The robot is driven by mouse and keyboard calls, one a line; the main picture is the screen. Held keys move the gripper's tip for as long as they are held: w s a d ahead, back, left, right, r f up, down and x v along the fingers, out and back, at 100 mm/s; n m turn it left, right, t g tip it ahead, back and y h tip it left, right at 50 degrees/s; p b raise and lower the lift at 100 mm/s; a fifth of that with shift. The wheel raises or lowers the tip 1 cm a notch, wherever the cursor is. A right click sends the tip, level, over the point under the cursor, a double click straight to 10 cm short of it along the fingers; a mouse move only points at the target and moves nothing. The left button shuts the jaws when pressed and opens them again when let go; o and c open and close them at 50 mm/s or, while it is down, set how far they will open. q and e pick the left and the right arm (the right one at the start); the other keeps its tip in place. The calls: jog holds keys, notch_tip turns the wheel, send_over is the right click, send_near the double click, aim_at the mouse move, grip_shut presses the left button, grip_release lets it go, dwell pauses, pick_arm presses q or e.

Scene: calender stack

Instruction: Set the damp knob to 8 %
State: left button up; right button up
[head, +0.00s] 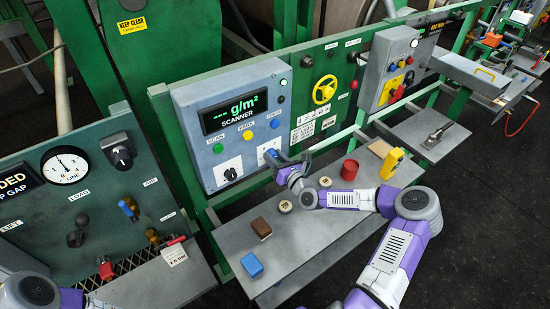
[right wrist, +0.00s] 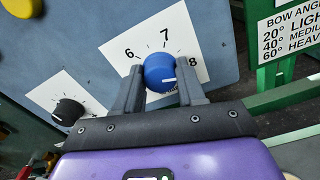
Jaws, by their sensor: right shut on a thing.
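The blue knob (head: 269,154) is on a white dial card at the lower right of the grey scanner panel (head: 187,117). In the right wrist view the blue knob (right wrist: 160,72) sits between the two fingers of my right gripper (right wrist: 158,85), which is shut on it. The figures 6, 7 and 8 show around it. Its short white mark points right, toward the side of the 8; the exact setting is hard to read. In the head view my right gripper (head: 279,160) reaches the card and partly hides it. My left gripper is out of view.
A black knob (right wrist: 69,111) on its own white card is left of the blue one. Green, yellow and blue buttons line the panel above. Below, a grey shelf (head: 310,245) holds a brown block, a blue block, round pucks, a red cup and a yellow tool.

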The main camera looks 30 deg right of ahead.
jog(key=o, duration=1.1)
jog(key=shift+c, duration=0.2)
jog(key=s, duration=0.7)
jog(key=shift+s+d, duration=0.3)
